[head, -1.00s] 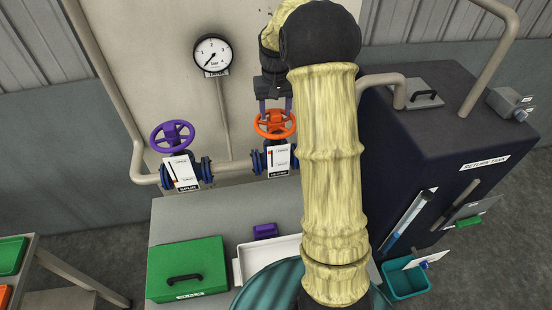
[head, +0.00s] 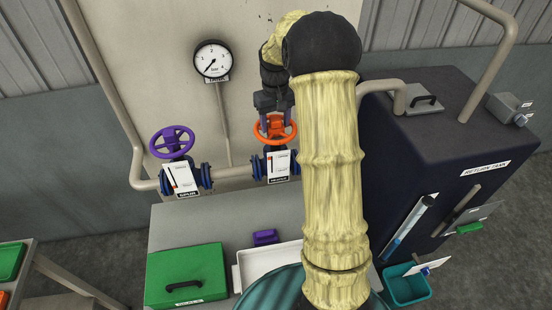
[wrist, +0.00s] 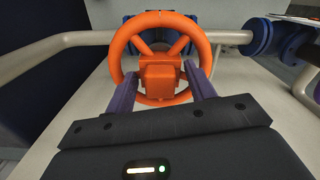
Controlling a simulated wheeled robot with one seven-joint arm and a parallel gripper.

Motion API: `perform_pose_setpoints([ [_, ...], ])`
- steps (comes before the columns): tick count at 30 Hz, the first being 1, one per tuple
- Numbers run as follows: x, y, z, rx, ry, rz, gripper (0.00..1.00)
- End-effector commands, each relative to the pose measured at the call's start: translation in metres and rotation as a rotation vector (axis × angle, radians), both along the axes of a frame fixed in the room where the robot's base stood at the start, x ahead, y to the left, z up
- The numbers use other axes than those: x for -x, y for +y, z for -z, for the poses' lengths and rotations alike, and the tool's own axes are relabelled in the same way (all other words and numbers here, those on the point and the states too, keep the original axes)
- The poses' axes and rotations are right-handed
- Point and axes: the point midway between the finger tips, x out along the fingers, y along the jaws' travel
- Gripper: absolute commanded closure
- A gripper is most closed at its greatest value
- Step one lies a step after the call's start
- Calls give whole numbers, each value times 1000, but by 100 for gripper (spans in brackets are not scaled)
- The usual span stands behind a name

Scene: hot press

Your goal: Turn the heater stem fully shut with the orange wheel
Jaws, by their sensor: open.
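The orange wheel (head: 275,128) sits on top of the right-hand valve, on the pipe against the pale wall panel. In the wrist view the orange wheel (wrist: 159,17) fills the upper middle. My gripper (head: 275,112) is just above the wheel. Its two purple fingers (wrist: 160,85) reach over the near rim, one on each side of the square orange hub, and look open. I cannot tell whether they touch the hub or spokes. A white label plate with a marker scale (head: 279,166) hangs below the wheel; its lettering is too small to read.
A purple wheel (head: 172,142) stands on the left valve. A pressure gauge (head: 213,59) is above. A green box (head: 187,275) and a white tray (head: 264,266) are on the bench below. The dark return tank (head: 440,140) stands right of my arm.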

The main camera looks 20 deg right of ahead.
Motion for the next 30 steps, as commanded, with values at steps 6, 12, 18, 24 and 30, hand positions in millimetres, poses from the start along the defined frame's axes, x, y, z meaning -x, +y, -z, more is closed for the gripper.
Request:
perform_pose_setpoints([
  [6, 0, 0, -1, -1, 1, -163, 45],
  [12, 0, -1, -1, -1, 2, -314, 45],
  [18, 0, 0, -1, -1, 2, -466, 45],
  [24, 0, 0, -2, -1, 1, -620, 45],
  [30, 0, 0, -2, -2, 1, -775, 45],
])
